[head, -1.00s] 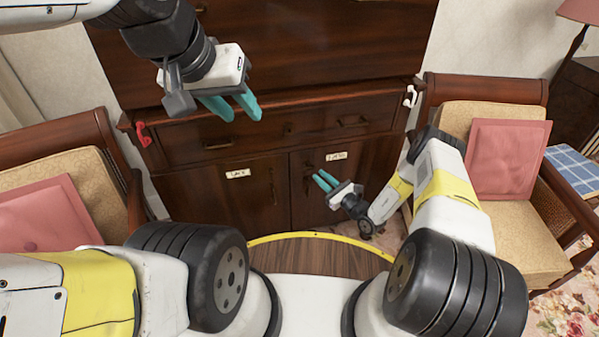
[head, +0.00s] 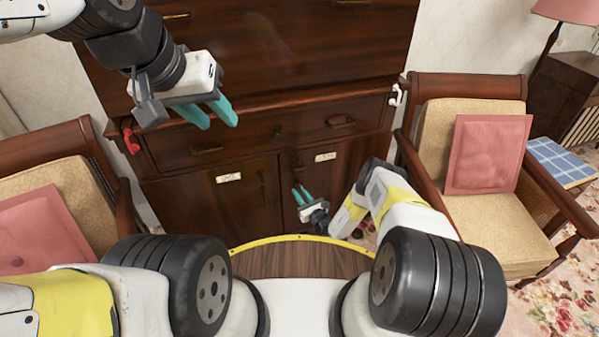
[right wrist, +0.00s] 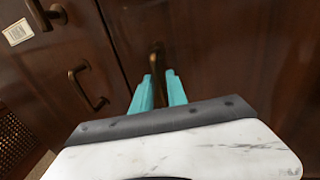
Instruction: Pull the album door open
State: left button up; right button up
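A dark wooden cabinet has two lower doors with small labels, too small to read for sure. The right door (head: 342,170) and left door (head: 215,208) both look shut. My right gripper (head: 301,192) is in front of the right door, near the seam. In the right wrist view its teal fingers (right wrist: 160,92) are apart, and a brass handle (right wrist: 157,62) shows between and beyond their tips. I cannot tell whether they touch it. The other door's handle (right wrist: 88,88) is to the left. My left gripper (head: 212,115) is open and empty, high before the drawer.
Armchairs with pink cushions flank the cabinet, left (head: 45,225) and right (head: 490,155). A drawer (head: 270,138) sits above the doors.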

jog(key=shift+c, duration=0.2)
grip_shut()
dwell(1.3)
